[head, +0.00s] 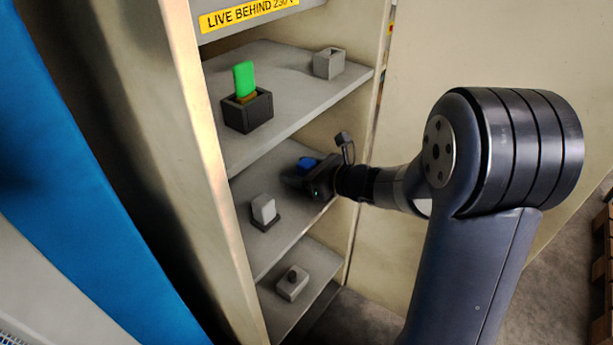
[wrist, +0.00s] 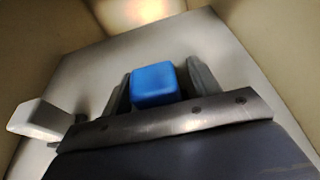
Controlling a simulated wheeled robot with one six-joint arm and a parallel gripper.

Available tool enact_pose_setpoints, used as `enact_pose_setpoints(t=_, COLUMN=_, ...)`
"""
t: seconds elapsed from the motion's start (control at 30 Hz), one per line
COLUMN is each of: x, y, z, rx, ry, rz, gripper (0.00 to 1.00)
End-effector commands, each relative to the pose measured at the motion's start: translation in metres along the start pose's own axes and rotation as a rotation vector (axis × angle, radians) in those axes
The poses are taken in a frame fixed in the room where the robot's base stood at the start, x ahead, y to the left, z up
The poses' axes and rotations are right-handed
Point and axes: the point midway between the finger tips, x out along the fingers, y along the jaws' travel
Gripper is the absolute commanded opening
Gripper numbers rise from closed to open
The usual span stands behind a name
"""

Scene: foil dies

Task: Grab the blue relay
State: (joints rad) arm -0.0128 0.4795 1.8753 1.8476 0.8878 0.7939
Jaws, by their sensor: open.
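The blue relay (head: 306,163) is on the middle shelf of the cabinet, partly hidden by my gripper in the head view. In the wrist view the blue relay (wrist: 154,85) shows as a rounded block between my two fingers. My gripper (head: 300,176) reaches into the cabinet over that shelf. In the wrist view my gripper (wrist: 160,88) is open, with one finger on each side of the relay. The relay's lower part is hidden.
A white relay in a dark base (head: 264,209) stands on the same shelf, nearer the left. The shelf above holds a green relay (head: 244,79) in a dark socket and a grey empty-looking socket (head: 329,63).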

Motion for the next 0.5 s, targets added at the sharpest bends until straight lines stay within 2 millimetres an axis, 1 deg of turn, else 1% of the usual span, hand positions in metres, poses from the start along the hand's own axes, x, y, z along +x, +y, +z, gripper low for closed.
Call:
enact_pose_setpoints(t=0.17, x=0.0001, y=-0.0002, z=0.0004, rx=0.000, ry=0.000, rz=-0.001, gripper=0.58)
enact_pose_setpoints(t=0.2, x=0.0001, y=-0.0003, z=0.0004, rx=0.000, ry=0.000, rz=-0.001, gripper=0.57)
enact_pose_setpoints(t=0.5, x=-0.0001, y=-0.0003, z=0.0004, rx=0.000, ry=0.000, rz=-0.001, gripper=0.32)
